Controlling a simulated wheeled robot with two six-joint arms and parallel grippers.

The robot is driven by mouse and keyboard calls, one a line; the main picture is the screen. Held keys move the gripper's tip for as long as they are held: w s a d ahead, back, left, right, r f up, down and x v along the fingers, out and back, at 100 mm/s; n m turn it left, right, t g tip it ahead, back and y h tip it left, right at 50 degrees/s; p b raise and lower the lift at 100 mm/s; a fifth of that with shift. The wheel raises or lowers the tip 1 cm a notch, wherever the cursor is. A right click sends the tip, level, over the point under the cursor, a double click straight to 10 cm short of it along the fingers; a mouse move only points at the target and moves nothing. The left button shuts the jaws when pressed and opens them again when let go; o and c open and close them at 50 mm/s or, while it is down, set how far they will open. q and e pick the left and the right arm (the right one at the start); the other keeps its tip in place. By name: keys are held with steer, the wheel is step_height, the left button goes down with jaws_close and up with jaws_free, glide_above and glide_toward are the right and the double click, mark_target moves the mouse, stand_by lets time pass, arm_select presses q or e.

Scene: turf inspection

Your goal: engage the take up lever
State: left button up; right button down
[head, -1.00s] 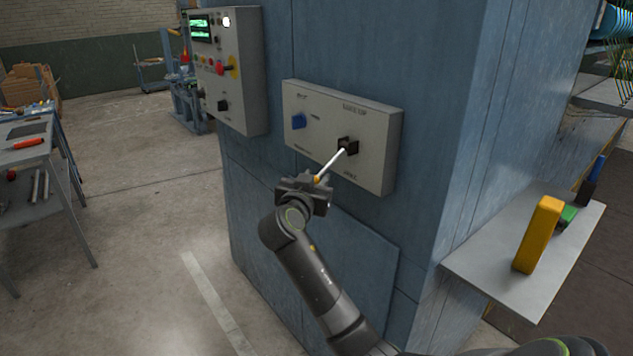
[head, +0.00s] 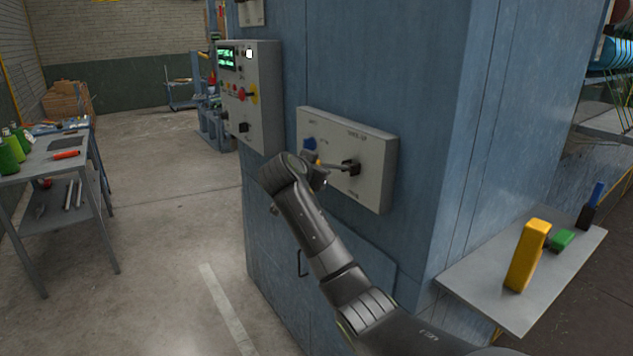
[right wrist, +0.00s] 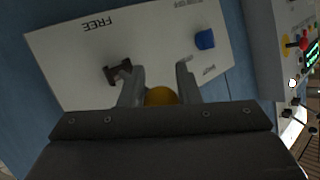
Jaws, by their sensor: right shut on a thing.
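The grey lever (head: 337,168) sticks out from a dark pivot block (head: 352,167) on a pale panel (head: 376,188) and lies nearly level, pointing left. My right gripper (head: 317,175) is at its outer end, shut on it. In the right wrist view the lever's yellow knob (right wrist: 160,96) sits between the fingers of the right gripper (right wrist: 159,88). The pivot block (right wrist: 118,72) and the upside-down word FREE on the panel (right wrist: 150,45) show there too. The lever's shaft is hidden in that view. My left gripper is not in view.
A blue knob (head: 309,144) is just above my gripper on the same panel. A control box (head: 262,100) with a green display and buttons hangs to the left. A shelf (head: 470,285) with a yellow block (head: 527,255) juts out at right. A workbench (head: 60,180) stands far left.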

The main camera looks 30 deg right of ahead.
steer(key=shift+d+r, duration=0.2)
steer(key=shift+r, duration=0.4)
steer(key=shift+d+r, duration=0.2)
steer(key=shift+r, duration=0.4)
steer(key=c, duration=1.8)
jaws_free()
steer(key=shift+w+a+f, duration=0.15)
steer(key=shift+f, duration=0.1)
steer(key=o, duration=0.7)
steer(key=shift+s, duration=0.2)
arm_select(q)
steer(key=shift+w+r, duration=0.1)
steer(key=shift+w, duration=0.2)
arm_select(e)
steer(key=shift+o, duration=0.2)
steer(key=shift+w+f, duration=0.1)
steer(key=shift+f, duration=0.05)
steer(key=shift+a, duration=0.1)
